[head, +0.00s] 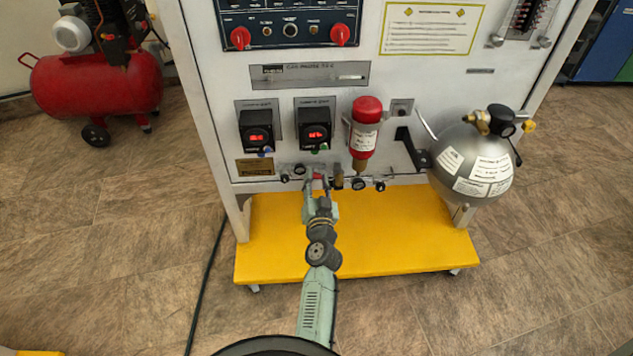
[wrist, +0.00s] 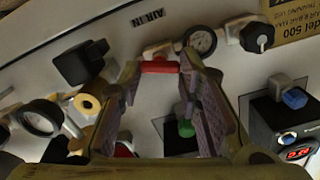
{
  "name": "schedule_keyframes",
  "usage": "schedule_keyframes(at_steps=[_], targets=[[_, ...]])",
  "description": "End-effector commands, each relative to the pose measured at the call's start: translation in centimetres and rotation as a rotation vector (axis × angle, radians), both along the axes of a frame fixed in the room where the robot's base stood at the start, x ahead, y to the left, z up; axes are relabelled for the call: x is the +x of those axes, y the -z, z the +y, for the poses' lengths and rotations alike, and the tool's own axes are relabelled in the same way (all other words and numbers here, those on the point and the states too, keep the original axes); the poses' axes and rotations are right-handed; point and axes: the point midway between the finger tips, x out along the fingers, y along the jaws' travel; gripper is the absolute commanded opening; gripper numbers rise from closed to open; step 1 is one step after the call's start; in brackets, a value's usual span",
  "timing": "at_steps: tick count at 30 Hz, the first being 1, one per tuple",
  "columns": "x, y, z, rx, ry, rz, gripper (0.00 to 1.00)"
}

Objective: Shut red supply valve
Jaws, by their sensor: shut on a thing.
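The red supply valve has a small red bar handle (wrist: 160,67), which lies crosswise between my fingertips in the wrist view, below the "AIR IN" label. In the head view a bit of the red handle (head: 318,175) shows at the lower edge of the white panel, mostly hidden by my fingers. My gripper (head: 316,183) reaches up to it from below. In the wrist view my gripper (wrist: 160,72) has a fingertip at each end of the handle and is closed on it. The valve body behind the handle is mostly hidden.
A round gauge (wrist: 200,41) and a black knob (wrist: 257,37) sit close to the handle. Black and brass fittings (wrist: 85,103) crowd the other side. A red cylinder (head: 364,130) and a silver tank (head: 472,160) stand right of my gripper, above the yellow base (head: 270,240).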

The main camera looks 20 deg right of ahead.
Motion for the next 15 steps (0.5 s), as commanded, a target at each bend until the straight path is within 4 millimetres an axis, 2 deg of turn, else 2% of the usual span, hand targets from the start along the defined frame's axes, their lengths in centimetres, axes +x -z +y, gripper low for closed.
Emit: schedule_keyframes(at_steps=[15], targets=[[0.04,-0.03,-0.16,0.469,-0.002,-0.137,0.04]])
